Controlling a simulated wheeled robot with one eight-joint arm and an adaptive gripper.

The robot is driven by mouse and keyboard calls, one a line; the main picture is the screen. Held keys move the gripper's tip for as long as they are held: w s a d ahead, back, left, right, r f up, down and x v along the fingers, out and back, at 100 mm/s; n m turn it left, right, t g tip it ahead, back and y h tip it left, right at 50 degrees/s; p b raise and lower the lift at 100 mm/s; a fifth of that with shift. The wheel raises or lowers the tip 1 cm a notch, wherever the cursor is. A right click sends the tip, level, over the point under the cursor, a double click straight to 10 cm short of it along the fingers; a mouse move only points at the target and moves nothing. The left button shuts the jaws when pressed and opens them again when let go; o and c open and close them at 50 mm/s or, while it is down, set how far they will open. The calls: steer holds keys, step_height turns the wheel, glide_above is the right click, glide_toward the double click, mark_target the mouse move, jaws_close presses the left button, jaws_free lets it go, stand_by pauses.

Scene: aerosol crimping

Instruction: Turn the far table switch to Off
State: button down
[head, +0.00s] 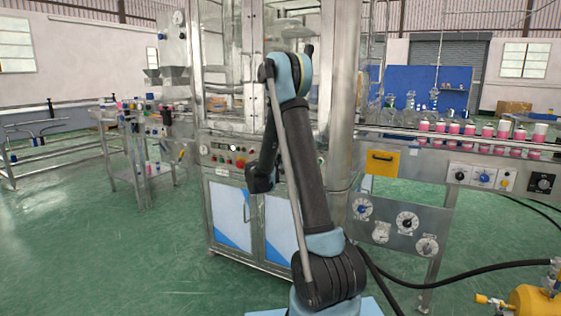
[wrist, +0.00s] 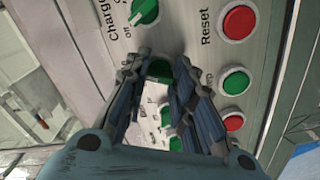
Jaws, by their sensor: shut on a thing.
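In the wrist view my gripper (wrist: 157,72) reaches a tilted metal control panel (wrist: 192,42). Its two dark fingers are shut on a green rotary switch (wrist: 160,67), which shows partly between the fingertips. The fingers hide its label and most of its knob, so I cannot tell its setting or whether it is the far table switch. Another green switch (wrist: 145,12), with "Charg" and "Off" lettering beside it, is above. More green knobs show between the fingers.
A red Reset button (wrist: 238,22), a green button (wrist: 236,82) and a lower red button (wrist: 233,122) lie close to the right finger. In the head view a conveyor with pink bottles (head: 487,131) is at the right, and a side table (head: 150,168) is left.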

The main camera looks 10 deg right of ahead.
steer(key=n, duration=1.1)
steer(key=shift+a+f, duration=0.1)
steer(key=shift+f, duration=0.05)
stand_by(0.4)
steer(key=c, duration=1.4)
jaws_free()
steer(key=shift+o, duration=0.2)
steer(key=v, duration=1.1)
steer(key=shift+s+a, duration=0.2)
steer(key=shift+s, duration=0.15)
